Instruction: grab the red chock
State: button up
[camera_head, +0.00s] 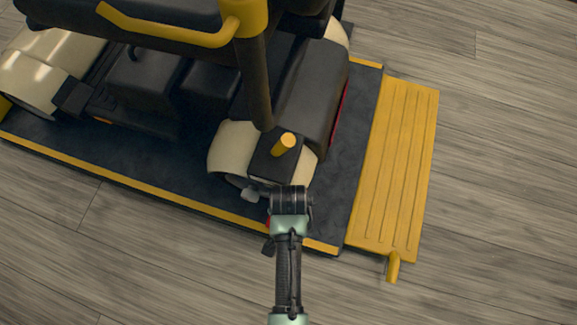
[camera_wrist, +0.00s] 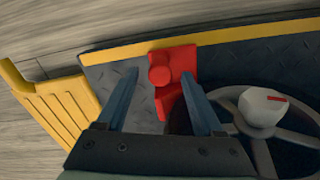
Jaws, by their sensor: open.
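The red chock (camera_wrist: 181,66) lies on the dark mat by the scooter's wheel, close to the yellow edge strip. In the wrist view it shows between and beyond the two fingers of my gripper (camera_wrist: 158,100), which is open. I cannot tell whether a finger touches it. In the head view my gripper (camera_head: 269,192) is beside the scooter's wheel, and only a sliver of the red chock (camera_head: 268,222) shows behind my wrist.
The scooter (camera_head: 312,95) stands on the dark platform (camera_head: 125,165) with yellow edges. Its wheel (camera_wrist: 263,145), with a pale hub, is right beside the chock. A yellow ramp (camera_head: 398,165) adjoins the platform on the right. Wooden floor is clear around it.

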jog(key=shift+f+b, duration=0.6)
jog(key=shift+f, duration=0.6)
grip_shut()
